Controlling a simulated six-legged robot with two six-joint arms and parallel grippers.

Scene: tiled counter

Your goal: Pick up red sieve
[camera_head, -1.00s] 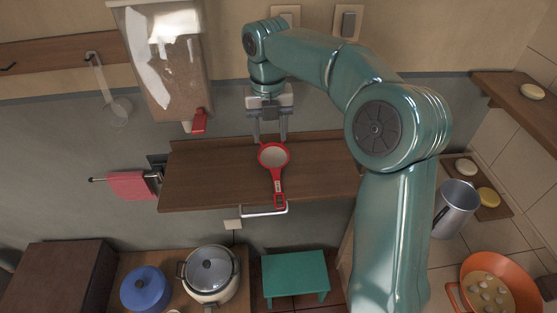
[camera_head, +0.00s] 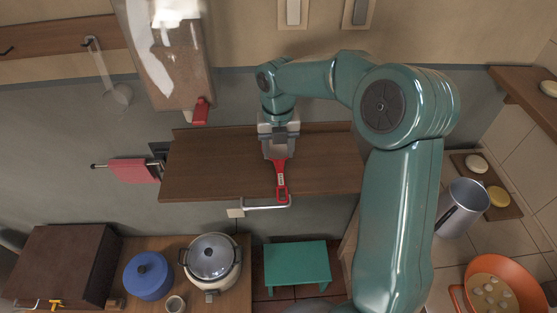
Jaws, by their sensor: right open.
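The red sieve (camera_head: 281,180) lies on the brown wooden wall shelf (camera_head: 215,178), its handle toward the shelf's front edge and its looped end near that edge. My right gripper (camera_head: 280,154) is over the sieve's head and hides its round bowl. The gripper is open; whether its fingers touch the sieve cannot be told. My left gripper is not in view.
Below are a rice cooker (camera_head: 212,258), a blue pot (camera_head: 147,275) and a green stool (camera_head: 297,265). The shelf's left part is clear.

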